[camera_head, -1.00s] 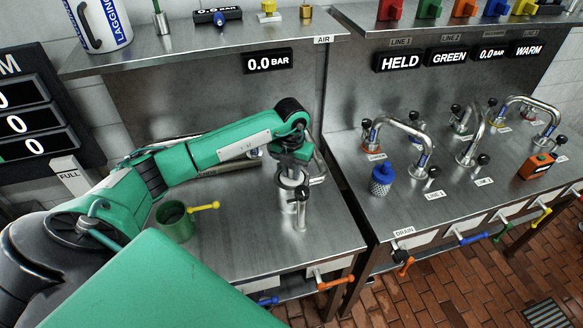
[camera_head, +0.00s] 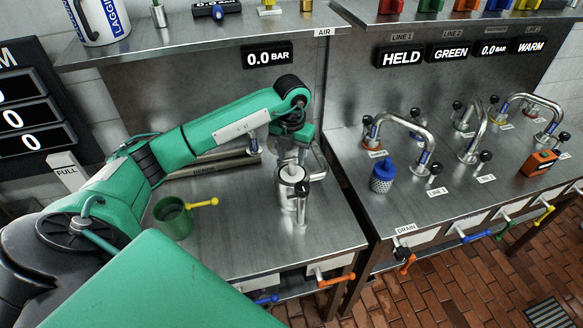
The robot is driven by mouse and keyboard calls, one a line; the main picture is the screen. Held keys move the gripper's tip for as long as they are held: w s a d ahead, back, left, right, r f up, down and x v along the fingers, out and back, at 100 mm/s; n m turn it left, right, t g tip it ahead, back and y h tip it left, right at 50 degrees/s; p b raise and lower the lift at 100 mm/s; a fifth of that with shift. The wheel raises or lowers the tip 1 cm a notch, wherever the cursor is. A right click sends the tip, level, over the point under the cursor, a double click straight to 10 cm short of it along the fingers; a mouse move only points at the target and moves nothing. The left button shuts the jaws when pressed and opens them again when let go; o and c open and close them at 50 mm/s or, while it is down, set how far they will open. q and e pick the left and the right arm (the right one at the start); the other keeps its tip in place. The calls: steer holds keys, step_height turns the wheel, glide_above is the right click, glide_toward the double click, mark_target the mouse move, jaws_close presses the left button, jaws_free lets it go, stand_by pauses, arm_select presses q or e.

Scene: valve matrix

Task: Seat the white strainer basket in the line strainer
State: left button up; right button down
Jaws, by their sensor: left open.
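The line strainer (camera_head: 290,203) is an upright steel pot on the left bench, with a black-handled fitting at its front right. A pale round top, which looks like the white strainer basket (camera_head: 291,173), shows at its mouth. How deep the basket sits cannot be told. My left gripper (camera_head: 289,158) is open, pointing down just above the mouth, apart from the pot as far as I can see. Its fingers are small and partly hidden by the wrist. My right gripper is not in view.
A green cup with a yellow handle (camera_head: 174,219) stands left of the strainer. A blue-topped mesh basket (camera_head: 383,175) stands on the right bench among bent steel pipes (camera_head: 412,130). An orange box (camera_head: 538,163) stands farther right. The left bench's front is mostly clear.

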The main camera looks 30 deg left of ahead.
arm_select(q)
step_height(320, 180, up, 6)
steer(key=shift+r+b, duration=0.1)
steer(key=shift+b, duration=0.8)
steer(key=shift+r, duration=0.7)
steer(key=shift+f, duration=0.1)
